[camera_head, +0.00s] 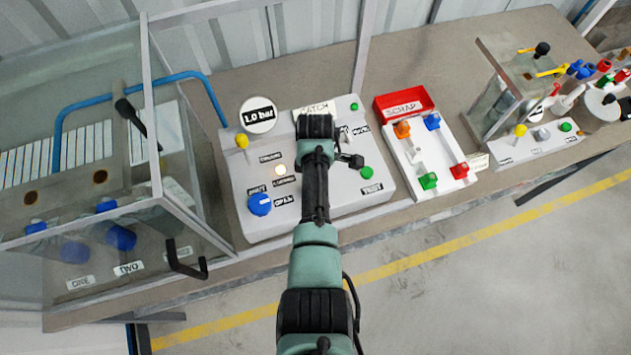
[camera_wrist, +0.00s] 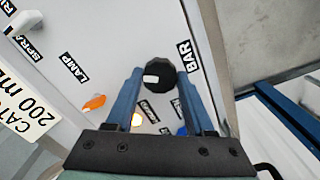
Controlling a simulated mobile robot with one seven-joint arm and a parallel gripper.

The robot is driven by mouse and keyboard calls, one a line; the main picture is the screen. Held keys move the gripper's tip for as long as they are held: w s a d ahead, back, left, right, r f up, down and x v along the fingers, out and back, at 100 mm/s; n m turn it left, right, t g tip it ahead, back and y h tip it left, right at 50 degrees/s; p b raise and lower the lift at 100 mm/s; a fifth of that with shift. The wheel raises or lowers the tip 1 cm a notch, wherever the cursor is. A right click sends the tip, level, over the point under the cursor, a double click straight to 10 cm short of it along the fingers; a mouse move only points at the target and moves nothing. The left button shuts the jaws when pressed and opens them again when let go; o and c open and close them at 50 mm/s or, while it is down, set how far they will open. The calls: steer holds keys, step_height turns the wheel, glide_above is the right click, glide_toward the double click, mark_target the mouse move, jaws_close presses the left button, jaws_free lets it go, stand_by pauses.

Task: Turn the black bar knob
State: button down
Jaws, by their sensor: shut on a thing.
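The black bar knob (camera_wrist: 160,72) is a round black knob with a small white mark. It stands on the light grey panel beside a label reading BAR, in the wrist view. My gripper (camera_wrist: 160,82) has its two blue fingers on either side of the knob, shut on it. In the head view my arm reaches over the white control console (camera_head: 240,185); the arm covers part of its face, and I cannot make out the knob or the fingertips there.
The console carries a 1.0 bar gauge (camera_head: 258,115), a yellow knob (camera_head: 241,141), a blue knob (camera_head: 260,204) and a lit lamp (camera_head: 280,170). A clear tank (camera_head: 90,130) stands left. A red scrap tray (camera_head: 403,102) and white block box lie right.

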steer(key=n, duration=0.5)
steer(key=shift+n, duration=0.4)
stand_by(0.4)
steer(key=shift+c, duration=1.3)
jaws_free()
steer(key=shift+r, duration=0.1)
step_height(320, 180, up, 13)
steer(key=b, duration=0.2)
